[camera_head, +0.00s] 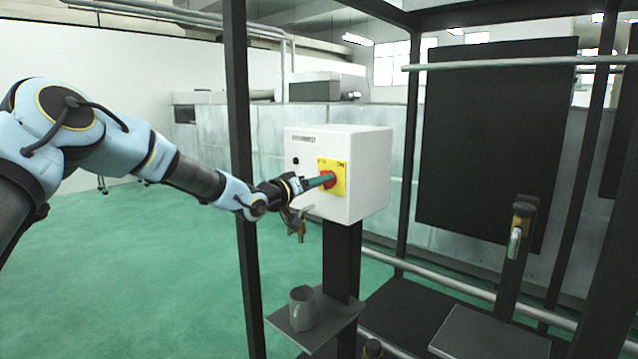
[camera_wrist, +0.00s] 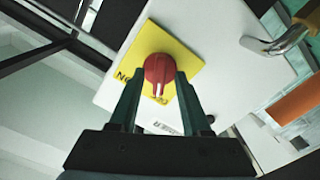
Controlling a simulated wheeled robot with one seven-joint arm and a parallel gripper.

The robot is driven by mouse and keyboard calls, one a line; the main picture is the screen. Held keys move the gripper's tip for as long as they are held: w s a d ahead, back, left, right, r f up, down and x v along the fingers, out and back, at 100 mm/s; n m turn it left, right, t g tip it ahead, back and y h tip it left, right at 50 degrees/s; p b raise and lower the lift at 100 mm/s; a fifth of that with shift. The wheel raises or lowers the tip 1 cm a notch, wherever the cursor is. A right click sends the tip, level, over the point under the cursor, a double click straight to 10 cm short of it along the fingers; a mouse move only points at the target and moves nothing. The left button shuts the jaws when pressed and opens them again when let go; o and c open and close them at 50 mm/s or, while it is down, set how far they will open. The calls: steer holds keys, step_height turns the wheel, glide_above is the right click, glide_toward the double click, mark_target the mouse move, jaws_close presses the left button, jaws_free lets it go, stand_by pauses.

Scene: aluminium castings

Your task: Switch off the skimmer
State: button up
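The skimmer's switch is a red rotary knob (camera_wrist: 159,69) on a yellow plate (camera_wrist: 184,54), on the front of a white control box (camera_head: 365,170). In the wrist view, my gripper (camera_wrist: 159,80) has one green finger on each side of the knob, both tips against its sides. The knob's white mark points down the picture, toward small lettering at the plate's bottom corner. "ON" is printed near the plate's left corner. In the head view, my gripper (camera_head: 326,180) reaches the box from the left and partly covers the knob.
The box stands on a dark post with a small shelf (camera_head: 318,335) holding a grey mug (camera_head: 302,308). A metal hook-like part (camera_head: 297,226) hangs below the gripper. A dark frame upright (camera_head: 240,150) stands beside my forearm.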

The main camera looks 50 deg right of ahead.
steer(key=a+b, duration=0.4)
steer(key=a, duration=0.6)
steer(key=shift+w+a, duration=0.3)
steer(key=shift+a, duration=0.1)
